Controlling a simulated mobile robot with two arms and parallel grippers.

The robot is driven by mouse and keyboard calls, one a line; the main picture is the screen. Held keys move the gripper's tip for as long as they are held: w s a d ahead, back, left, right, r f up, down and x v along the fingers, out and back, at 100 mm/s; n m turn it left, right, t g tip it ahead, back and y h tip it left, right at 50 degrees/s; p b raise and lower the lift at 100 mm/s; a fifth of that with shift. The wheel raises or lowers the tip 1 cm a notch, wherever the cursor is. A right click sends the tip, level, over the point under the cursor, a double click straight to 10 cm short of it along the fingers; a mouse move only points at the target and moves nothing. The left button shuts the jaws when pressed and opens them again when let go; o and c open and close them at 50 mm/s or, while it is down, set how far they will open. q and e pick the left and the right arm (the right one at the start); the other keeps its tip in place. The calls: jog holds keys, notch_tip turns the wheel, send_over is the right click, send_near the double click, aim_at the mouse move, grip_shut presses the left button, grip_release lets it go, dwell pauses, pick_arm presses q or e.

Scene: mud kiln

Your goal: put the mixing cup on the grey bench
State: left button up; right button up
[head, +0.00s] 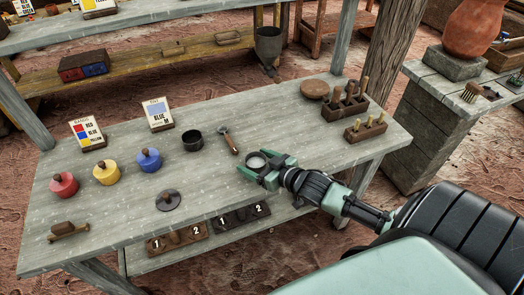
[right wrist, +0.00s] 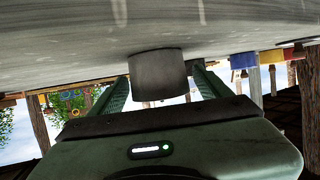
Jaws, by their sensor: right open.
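A small grey cup (head: 256,161), which looks like the mixing cup, stands upright on the grey bench (head: 110,212) near its front edge, right of the middle. My right gripper (head: 260,169) is open, with its green fingers on either side of the cup. In the right wrist view, which is upside down, the cup (right wrist: 158,75) rests on the bench surface between the two spread fingers, with a gap showing beside it. My left gripper is not in view.
Red (head: 64,185), yellow (head: 106,172) and blue (head: 149,160) lidded jars are farther left. Tool blocks (head: 345,105) fill the right back. The bench's left front is mostly clear.

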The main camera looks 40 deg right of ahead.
jog(key=shift+s+r, duration=0.1)
jog(key=shift+s, duration=0.25)
jog(key=v, duration=1.1)
jog(key=shift+s+r, duration=0.15)
jog(key=shift+d, duration=0.1)
